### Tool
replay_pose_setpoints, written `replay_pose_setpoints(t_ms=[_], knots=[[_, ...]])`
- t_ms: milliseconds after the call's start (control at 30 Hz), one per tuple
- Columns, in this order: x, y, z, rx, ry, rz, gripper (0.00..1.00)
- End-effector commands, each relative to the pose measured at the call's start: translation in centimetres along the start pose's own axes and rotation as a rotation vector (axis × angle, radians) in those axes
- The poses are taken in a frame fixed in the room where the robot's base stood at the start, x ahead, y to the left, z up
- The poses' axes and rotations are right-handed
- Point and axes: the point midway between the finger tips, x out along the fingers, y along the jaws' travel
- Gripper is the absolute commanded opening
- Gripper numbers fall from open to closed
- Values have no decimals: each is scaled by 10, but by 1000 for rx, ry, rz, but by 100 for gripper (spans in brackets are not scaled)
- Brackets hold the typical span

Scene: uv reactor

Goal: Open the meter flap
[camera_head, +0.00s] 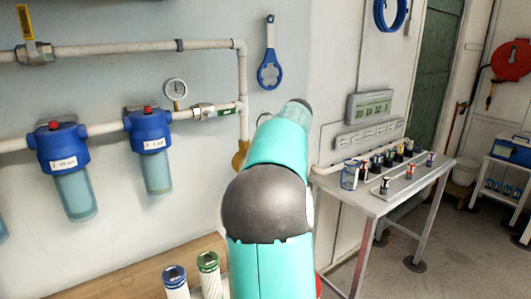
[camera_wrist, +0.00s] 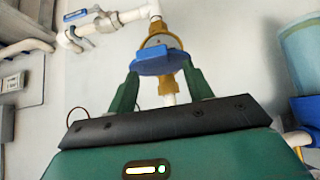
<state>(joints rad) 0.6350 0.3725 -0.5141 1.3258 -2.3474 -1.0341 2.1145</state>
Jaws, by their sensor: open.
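The brass water meter (camera_wrist: 168,80) sits on a white pipe in the wrist view, with a blue flap (camera_wrist: 152,62) on its front. Part of the round brass rim shows behind the flap; I cannot tell how far the flap stands open. My gripper (camera_wrist: 160,72) is open, its two green fingers apart at the left and right of the flap. I cannot tell whether either finger touches it. In the head view only a brass edge of the meter (camera_head: 239,156) shows, left of my arm; my gripper is hidden there.
Blue filter housings (camera_head: 149,135) hang on the wall pipe at the left. Two filter cartridges (camera_head: 208,270) stand on a wooden surface below. A metal table (camera_head: 385,205) with small bottles stands at the right. A valve with a blue handle (camera_wrist: 76,15) is near the meter.

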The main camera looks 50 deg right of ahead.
Motion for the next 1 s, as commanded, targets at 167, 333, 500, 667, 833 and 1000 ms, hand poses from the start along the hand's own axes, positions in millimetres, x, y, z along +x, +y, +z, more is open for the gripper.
replay_pose_setpoints(t_ms=[167,333,500,667,833,1000], knots=[[-21,1,-1,0,4,4,51],[-57,1,0,-1,6,3,51],[-95,1,0,-1,7,4,51],[-124,1,0,0,7,4,51],[-139,1,0,0,7,3,51],[-142,1,1,1,6,3,51]])
